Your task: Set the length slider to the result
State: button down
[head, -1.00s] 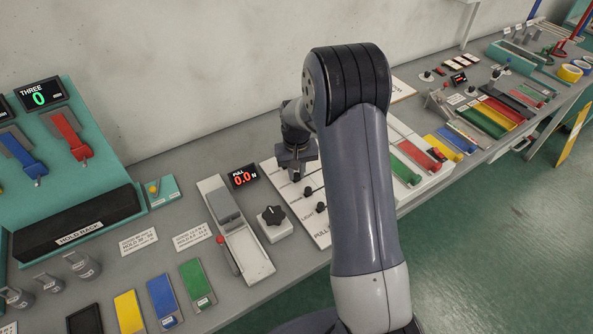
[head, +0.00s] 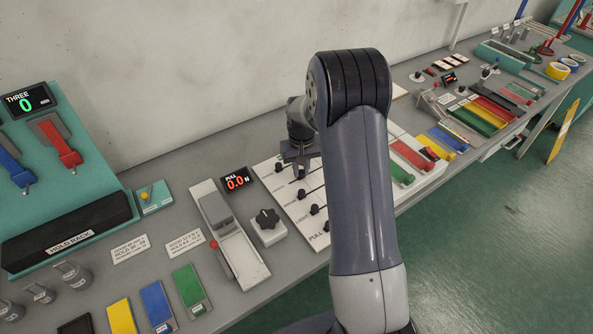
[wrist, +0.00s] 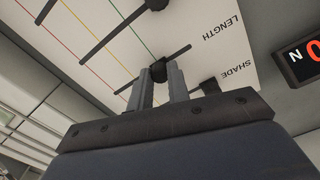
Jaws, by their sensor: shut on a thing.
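The white slider board (head: 265,172) has several black knobs in slots. In the wrist view, the board (wrist: 195,20) fills the upper part, with the printed word LENGTH upside down. My gripper (wrist: 160,76) is shut on the black length slider knob (wrist: 158,69), whose slot (wrist: 178,52) lines up with that word. The fingers partly hide the knob.
Another slider knob (wrist: 157,4) is at the wrist view's top edge. The shade knob (wrist: 210,86) is close to the right finger. In the head view, two knobs (head: 302,194) (head: 315,209) stand nearer than my gripper. A red PULL display (head: 237,181) reads 0.0 N.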

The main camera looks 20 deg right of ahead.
aim_at(301, 171)
jog(key=c, duration=1.3)
grip_release()
notch_tip(301, 171, up, 11)
jog(key=shift+f+b, duration=0.1)
jog(key=shift+b, duration=0.65)
notch_tip(301, 171, down, 11)
jog(key=shift+r+p, duration=0.1)
jog(key=shift+p, duration=0.7)
jog(key=shift+a, duration=0.25)
jog(key=shift+r, duration=0.1)
